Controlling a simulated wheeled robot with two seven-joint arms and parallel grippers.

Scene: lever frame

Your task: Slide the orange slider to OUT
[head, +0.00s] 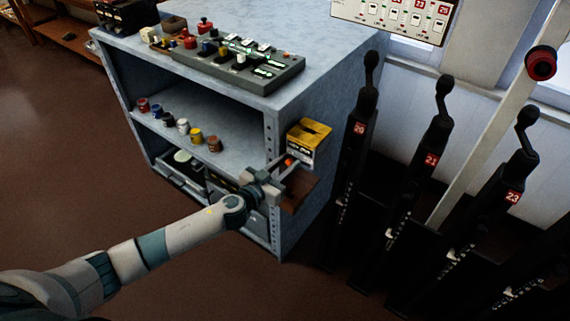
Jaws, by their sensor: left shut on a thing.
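The orange slider (289,161) shows as a small orange knob in front of a yellow box (309,138), which is fixed at the right side of the grey cabinet. My left gripper (285,166) reaches in from the left and is shut on the slider, with its fingers partly around the knob. The fingers hide part of the slider. The OUT marking is too small to read. My right gripper is not in view.
The grey cabinet (340,60) carries a control panel (240,62) on top and several small coloured jars on its shelf (240,160). A brown ledge (299,192) sits below the yellow box. Tall black levers numbered 20 (357,150), 21 (432,160) and 23 (512,195) stand to the right.

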